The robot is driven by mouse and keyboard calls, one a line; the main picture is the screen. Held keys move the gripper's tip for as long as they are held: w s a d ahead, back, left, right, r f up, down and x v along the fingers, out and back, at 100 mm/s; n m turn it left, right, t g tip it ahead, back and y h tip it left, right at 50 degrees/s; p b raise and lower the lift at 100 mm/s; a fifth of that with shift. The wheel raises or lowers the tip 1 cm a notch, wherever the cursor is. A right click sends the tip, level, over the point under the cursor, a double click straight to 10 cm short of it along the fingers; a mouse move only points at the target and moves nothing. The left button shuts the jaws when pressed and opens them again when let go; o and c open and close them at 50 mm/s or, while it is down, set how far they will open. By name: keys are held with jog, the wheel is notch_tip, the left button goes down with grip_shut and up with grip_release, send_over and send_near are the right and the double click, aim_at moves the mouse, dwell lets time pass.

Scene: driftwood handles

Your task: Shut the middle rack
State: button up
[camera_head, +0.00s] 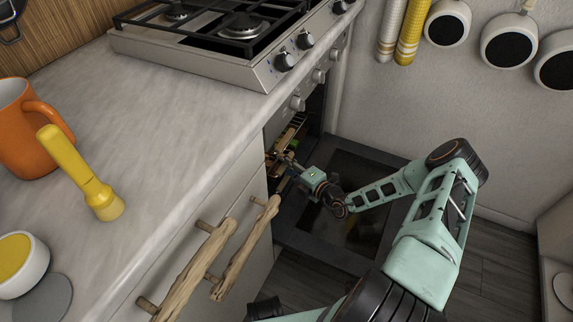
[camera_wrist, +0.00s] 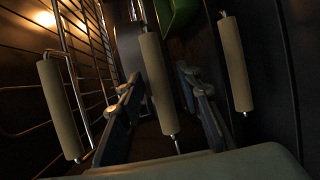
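The oven's racks show on edge in the wrist view, each with a pale cylindrical handle. The middle rack's handle (camera_wrist: 158,92) stands between my gripper's two fingers (camera_wrist: 160,80). The fingers are apart, one on each side of it; I cannot tell whether either touches it. Another rack handle (camera_wrist: 62,110) is at left, on a wire rack (camera_wrist: 85,55), and a third handle (camera_wrist: 236,62) is at right. In the head view my gripper (camera_head: 286,168) reaches into the oven opening beside a rack (camera_head: 287,143). How far the middle rack sticks out is hard to tell.
The oven door (camera_head: 345,215) is folded down open under my arm. A green object (camera_wrist: 178,14) lies inside the oven near the middle handle. Driftwood handles (camera_head: 250,245) project from the cabinet at left. The counter (camera_head: 150,130) edge stands close to the opening.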

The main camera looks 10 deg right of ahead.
jog(key=shift+s+d, duration=0.1)
jog(key=v, duration=1.2)
